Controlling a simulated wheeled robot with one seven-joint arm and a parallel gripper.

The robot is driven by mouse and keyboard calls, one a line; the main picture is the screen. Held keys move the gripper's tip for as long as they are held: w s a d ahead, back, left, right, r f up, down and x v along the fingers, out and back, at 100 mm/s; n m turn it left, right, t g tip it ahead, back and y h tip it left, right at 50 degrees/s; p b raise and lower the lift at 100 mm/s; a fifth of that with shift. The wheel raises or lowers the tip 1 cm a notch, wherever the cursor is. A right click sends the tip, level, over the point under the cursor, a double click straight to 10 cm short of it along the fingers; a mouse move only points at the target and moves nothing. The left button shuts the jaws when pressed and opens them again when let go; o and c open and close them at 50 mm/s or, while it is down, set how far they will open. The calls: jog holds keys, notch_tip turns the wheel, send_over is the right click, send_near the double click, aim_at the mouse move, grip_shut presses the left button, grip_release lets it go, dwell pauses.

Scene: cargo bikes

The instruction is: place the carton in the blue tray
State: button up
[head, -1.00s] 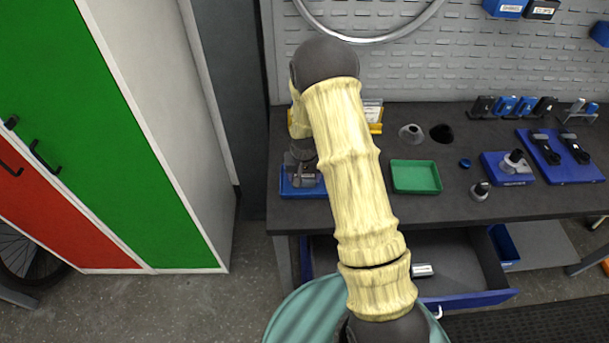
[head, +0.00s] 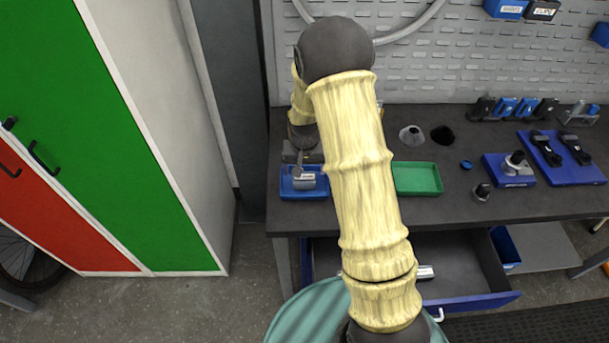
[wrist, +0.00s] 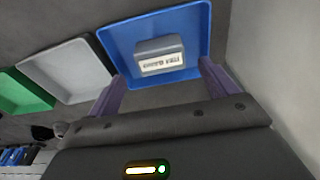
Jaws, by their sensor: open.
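The carton (wrist: 160,56) is a small grey box with a white printed label. In the wrist view it lies inside the blue tray (wrist: 118,38), towards the near side. In the head view the carton (head: 305,180) shows in the blue tray (head: 303,195) at the left end of the workbench. My gripper (wrist: 160,74) is open, with one dark finger on each side of the carton's near side and a gap to each. The fingers appear clear of the carton. In the head view my arm hides part of the gripper.
A grey tray (wrist: 70,70) and a green tray (wrist: 22,92) stand beside the blue tray in the wrist view. The green tray (head: 418,178) also shows on the bench (head: 440,215). An open drawer (head: 455,265) juts out below. A cabinet (head: 100,140) stands at left.

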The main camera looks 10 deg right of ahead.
aim_at(305, 182)
notch_tip(305, 182, up, 6)
jog(key=shift+s+a+b, duration=0.15)
jog(key=shift+s+b, duration=0.2)
jog(key=shift+s, duration=0.1)
jog(key=s+r+n, duration=0.1)
jog(key=s+r, duration=0.3)
jog(key=s, duration=0.5)
jog(key=s+r+n, duration=0.1)
jog(key=s+r, duration=0.2)
jog(key=s, duration=0.7)
jog(key=shift+s+d+r+n+t, duration=0.25)
jog(key=shift+s+r+n+t, duration=0.05)
jog(key=shift+r+t, duration=0.1)
